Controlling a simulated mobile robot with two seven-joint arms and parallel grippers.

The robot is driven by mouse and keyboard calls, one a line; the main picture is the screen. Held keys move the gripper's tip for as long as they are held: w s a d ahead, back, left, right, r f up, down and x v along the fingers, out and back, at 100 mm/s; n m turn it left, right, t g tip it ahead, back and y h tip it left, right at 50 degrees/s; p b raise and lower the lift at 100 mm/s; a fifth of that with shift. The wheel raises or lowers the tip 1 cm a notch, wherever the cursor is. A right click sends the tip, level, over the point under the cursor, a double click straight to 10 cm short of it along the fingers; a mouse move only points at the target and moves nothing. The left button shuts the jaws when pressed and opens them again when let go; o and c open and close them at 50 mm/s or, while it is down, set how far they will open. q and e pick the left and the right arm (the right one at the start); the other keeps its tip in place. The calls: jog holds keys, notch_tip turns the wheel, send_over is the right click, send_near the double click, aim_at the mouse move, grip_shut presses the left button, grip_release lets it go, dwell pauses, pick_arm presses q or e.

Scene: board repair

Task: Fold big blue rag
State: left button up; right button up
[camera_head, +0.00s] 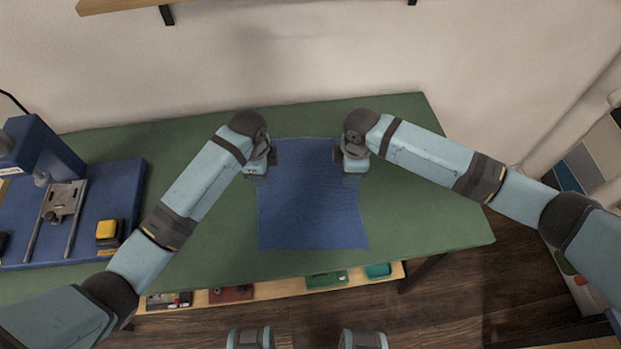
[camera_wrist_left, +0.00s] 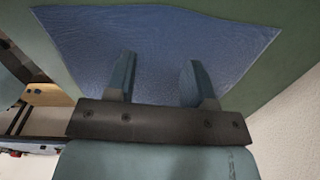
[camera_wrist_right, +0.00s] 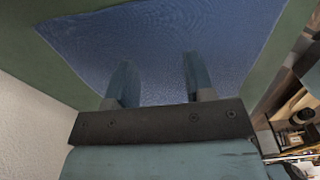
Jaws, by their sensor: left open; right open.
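The big blue rag (camera_head: 308,205) lies spread out flat on the green table, its far edge between my two grippers. It also fills much of the left wrist view (camera_wrist_left: 160,45) and the right wrist view (camera_wrist_right: 160,35). My left gripper (camera_head: 273,158) is at the rag's far left corner, with its fingers (camera_wrist_left: 157,80) apart over the cloth and nothing between them but rag surface below. My right gripper (camera_head: 338,155) is at the far right corner, its fingers (camera_wrist_right: 157,82) also apart over the cloth. Whether the fingertips touch the rag is unclear.
The green table (camera_head: 430,215) is clear to the right of the rag. A blue machine base (camera_head: 125,185) with a yellow block (camera_head: 107,230) stands at the left. A wall rises behind the table. A low shelf (camera_head: 270,290) with several items shows below the front edge.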

aim_at(265, 190)
pick_arm(q)
jog(key=shift+w+a+f, duration=0.1)
jog(key=shift+w, duration=0.3)
pick_arm(e)
jog(key=shift+w+d+f+h, duration=0.2)
jog(key=shift+w+d+h, duration=0.1)
jog(key=shift+w+d, duration=0.3)
pick_arm(q)
jog(key=shift+f, duration=3.5)
pick_arm(e)
jog(key=shift+f, duration=3.5)
pick_arm(q)
jog(key=shift+f, duration=0.25)
pick_arm(e)
jog(key=shift+f, duration=0.2)
pick_arm(q)
jog(key=shift+r, duration=0.1)
jog(key=shift+c, duration=0.7)
pick_arm(e)
jog(key=shift+r, duration=0.1)
jog(key=shift+c, duration=0.7)
pick_arm(q)
grip_shut()
pick_arm(e)
jog(key=shift+s, duration=0.1)
grip_shut()
pick_arm(q)
jog(key=shift+r, duration=0.1)
pick_arm(e)
jog(key=shift+r, duration=0.1)
